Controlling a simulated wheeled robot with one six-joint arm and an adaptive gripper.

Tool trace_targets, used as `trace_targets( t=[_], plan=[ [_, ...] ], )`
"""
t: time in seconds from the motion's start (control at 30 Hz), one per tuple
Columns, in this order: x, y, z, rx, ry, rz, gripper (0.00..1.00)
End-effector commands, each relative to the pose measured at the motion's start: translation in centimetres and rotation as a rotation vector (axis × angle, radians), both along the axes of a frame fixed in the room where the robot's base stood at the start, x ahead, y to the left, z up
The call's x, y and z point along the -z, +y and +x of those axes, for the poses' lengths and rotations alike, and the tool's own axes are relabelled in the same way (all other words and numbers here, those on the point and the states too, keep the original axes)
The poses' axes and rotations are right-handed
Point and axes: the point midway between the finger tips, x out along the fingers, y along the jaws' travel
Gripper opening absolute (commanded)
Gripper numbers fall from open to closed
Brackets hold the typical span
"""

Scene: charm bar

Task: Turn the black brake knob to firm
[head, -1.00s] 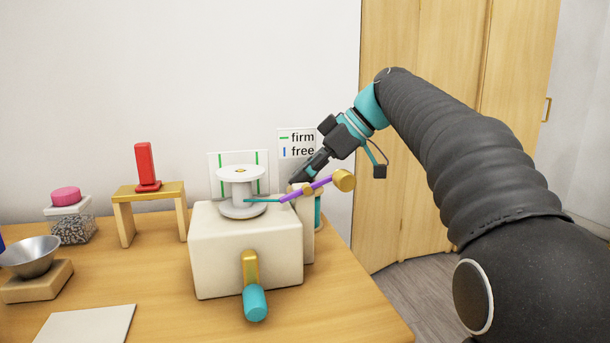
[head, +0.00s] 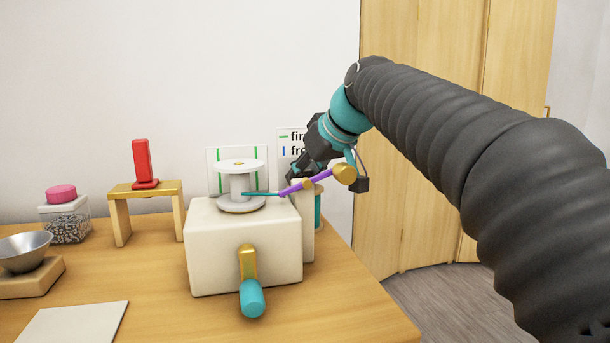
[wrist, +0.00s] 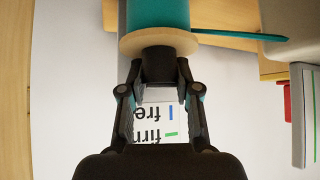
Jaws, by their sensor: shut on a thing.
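The black brake knob (wrist: 160,66) shows in the wrist view at the end of a teal cylinder with a wooden disc (wrist: 158,41). My gripper (wrist: 161,80) is shut on the knob, one finger on each side. I cannot tell which way the knob points. In the head view my gripper (head: 297,172) is behind the purple rod, at the right of the cream box, and the knob is hidden. The firm/free sign (head: 285,143) has a green line for firm and a blue line for free; my wrist partly covers it. It also shows upside down in the wrist view (wrist: 150,120).
The cream box (head: 220,245) carries a white spool (head: 239,185) with a teal strand and has a teal-handled crank (head: 251,298) in front. The purple rod (head: 292,188) with a gold end is close to my wrist. A red piece (head: 141,160) stands on a wooden bridge at left.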

Motion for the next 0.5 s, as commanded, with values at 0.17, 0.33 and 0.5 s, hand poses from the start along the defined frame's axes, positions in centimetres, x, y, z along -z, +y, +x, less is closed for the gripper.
trace_targets(
  t=[0.17, 0.33, 0.5],
  plan=[
    [-0.16, 0.06, -0.03, 0.112, -0.002, -0.001, 0.00],
    [-0.08, 0.03, 0.03, 0.190, 0.000, 0.000, 0.00],
    [-0.06, 0.03, 0.03, 0.233, 0.000, 0.000, 0.00]
  ],
)
